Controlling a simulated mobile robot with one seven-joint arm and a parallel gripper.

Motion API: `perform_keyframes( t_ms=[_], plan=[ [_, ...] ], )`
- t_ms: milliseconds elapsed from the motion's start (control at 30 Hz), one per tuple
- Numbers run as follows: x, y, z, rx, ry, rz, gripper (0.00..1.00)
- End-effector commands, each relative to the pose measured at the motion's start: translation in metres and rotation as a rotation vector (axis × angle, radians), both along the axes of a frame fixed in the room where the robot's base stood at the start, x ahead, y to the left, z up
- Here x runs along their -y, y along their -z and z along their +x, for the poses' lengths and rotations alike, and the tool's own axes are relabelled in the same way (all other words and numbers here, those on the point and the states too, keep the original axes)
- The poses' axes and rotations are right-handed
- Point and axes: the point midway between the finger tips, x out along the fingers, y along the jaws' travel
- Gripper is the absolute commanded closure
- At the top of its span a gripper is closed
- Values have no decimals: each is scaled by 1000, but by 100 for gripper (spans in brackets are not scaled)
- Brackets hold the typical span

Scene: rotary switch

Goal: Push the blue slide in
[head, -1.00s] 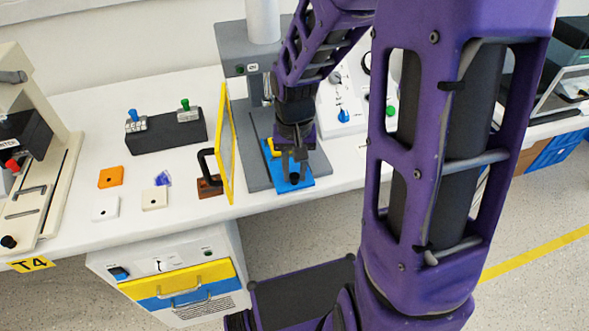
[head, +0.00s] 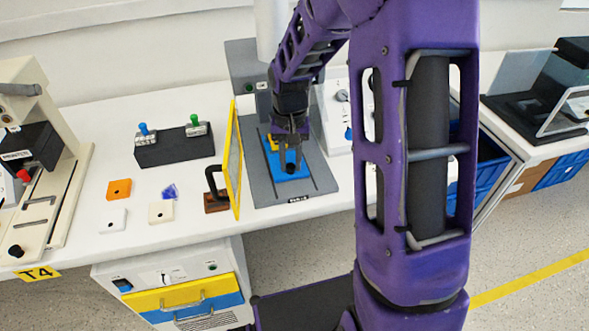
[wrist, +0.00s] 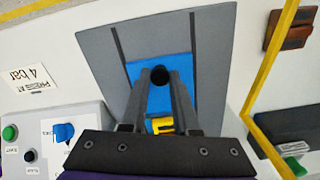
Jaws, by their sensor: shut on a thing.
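The blue slide (head: 302,175) lies flat on the grey base plate (head: 322,184) of the press, between two dark rails. Its front edge sits inside the plate's front edge. A black knob (wrist: 160,76) stands up from the slide, which also shows in the wrist view (wrist: 180,68). My gripper (head: 290,166) points down with its fingers on either side of the knob, shut on it. A yellow piece (wrist: 162,125) sits on the slide, partly hidden by my gripper. My arm hides part of the press.
A yellow-framed guard (head: 233,160) with a brown block and black handle (head: 214,190) stands just left of the plate. A white control box (head: 338,110) is to the right. Coloured tiles and a black switch block (head: 175,148) lie further left.

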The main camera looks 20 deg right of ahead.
Motion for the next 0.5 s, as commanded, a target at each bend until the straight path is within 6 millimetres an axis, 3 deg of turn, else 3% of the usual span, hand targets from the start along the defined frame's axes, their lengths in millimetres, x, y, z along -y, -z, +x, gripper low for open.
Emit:
perform_keyframes(
  t_ms=[233, 267, 400, 500],
  plan=[
    [0, -1, 1, 5, -1, 0, 100],
    [0, -1, 1, 5, -1, 0, 69],
    [0, -1, 1, 4, -1, -1, 44],
    [0, 0, 1, 3, -1, -1, 41]
  ],
)
